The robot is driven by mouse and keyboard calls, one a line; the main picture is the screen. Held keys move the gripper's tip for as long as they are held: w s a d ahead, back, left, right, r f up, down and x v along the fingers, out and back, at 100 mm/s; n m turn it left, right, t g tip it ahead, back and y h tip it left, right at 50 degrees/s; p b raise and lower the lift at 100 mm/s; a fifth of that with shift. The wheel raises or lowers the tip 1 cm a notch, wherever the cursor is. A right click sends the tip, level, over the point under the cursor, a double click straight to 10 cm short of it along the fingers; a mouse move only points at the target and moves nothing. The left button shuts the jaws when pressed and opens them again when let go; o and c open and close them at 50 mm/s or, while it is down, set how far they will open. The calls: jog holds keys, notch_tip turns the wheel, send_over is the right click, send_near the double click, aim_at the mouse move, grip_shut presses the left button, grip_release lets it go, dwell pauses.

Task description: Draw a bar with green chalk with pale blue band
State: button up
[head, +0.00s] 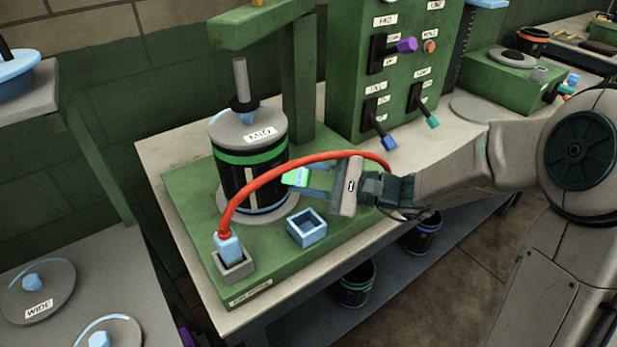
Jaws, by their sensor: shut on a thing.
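My gripper (312,181) reaches in from the right, with its pale blue fingers shut on a small bright green piece, the green chalk (298,177). I cannot make out the chalk's pale blue band clearly. The chalk is to the right of a black sleeve (238,187) with a green band near its top, and looks apart from it. The sleeve stands upright under a grey lid (247,128) labelled "MID". A short pale vertical mark shows on the sleeve's front; I cannot tell what it is.
A red hose (290,164) arches from a blue plug (229,246) past the sleeve and my gripper. An open blue box (307,229) sits on the green base (270,260). A green panel (400,70) with levers stands behind. More sleeves sit on the shelf below.

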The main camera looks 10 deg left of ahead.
aim_at(309, 178)
jog(key=shift+w+d, duration=0.1)
jog(key=shift+w, duration=1.95)
jog(key=shift+s+a+b, duration=0.2)
jog(key=shift+s+b, duration=0.25)
jog(key=shift+s, duration=1.65)
jog(key=shift+d+p, duration=0.35)
jog(key=shift+d, duration=2.65)
jog(key=shift+d, duration=0.15)
jog(key=shift+d, duration=1.35)
